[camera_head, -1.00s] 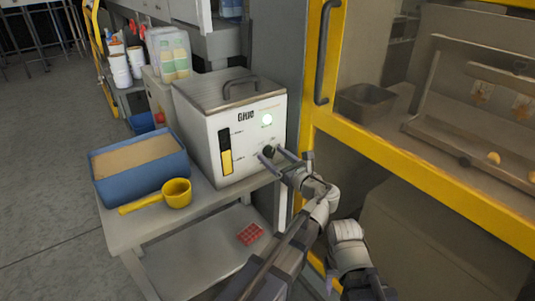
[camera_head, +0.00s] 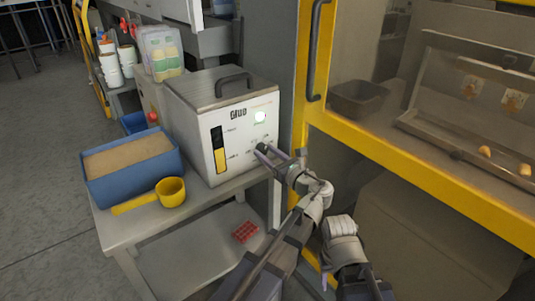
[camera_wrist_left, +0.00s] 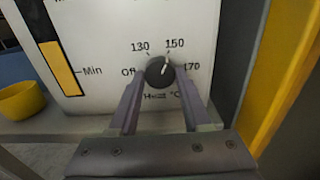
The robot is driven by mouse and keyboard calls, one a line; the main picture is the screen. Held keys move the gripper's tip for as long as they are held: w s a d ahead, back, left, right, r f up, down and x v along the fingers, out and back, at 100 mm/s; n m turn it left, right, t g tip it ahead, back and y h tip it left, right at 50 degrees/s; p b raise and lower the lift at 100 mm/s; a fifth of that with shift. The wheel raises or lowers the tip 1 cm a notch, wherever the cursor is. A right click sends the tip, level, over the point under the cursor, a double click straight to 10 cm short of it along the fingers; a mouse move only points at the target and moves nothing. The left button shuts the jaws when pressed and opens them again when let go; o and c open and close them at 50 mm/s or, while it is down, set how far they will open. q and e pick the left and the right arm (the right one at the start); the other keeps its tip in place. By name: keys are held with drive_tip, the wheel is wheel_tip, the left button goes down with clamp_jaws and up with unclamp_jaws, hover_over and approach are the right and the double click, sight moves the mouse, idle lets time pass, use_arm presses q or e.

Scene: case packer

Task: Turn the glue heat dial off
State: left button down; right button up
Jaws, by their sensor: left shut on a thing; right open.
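The glue machine (camera_head: 219,122), a pale box labelled "Glue", stands on a low bench. Its glue heat dial (camera_wrist_left: 159,72) is a dark round knob on the front panel, with marks Off, 130, 150 and 170. The dial's white pointer line points up and slightly right, near 150. My left gripper (camera_head: 267,152) is at the panel, and in the left wrist view (camera_wrist_left: 159,84) its fingers are on both sides of the dial, shut on it. In the head view the fingers hide the dial. Part of my other arm shows at lower right, but no right fingers are visible.
A blue bin (camera_head: 134,171) of tan material and a yellow scoop (camera_head: 171,191) sit left of the machine. A red block (camera_head: 245,231) lies on the lower shelf. A yellow-framed guard (camera_head: 420,160) stands close on the right.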

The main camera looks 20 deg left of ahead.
use_arm(q)
drive_tip(key=n, duration=0.5)
drive_tip(key=shift+n, duration=0.4)
drive_tip(key=n, duration=1.2)
drive_tip(key=shift+r+n, duration=0.1)
drive_tip(key=shift+n, duration=0.2)
drive_tip(key=n, duration=0.5)
drive_tip(key=shift+n, duration=0.4)
drive_tip(key=shift+c, duration=1.8)
unclamp_jaws()
drive_tip(key=shift+d, duration=0.1)
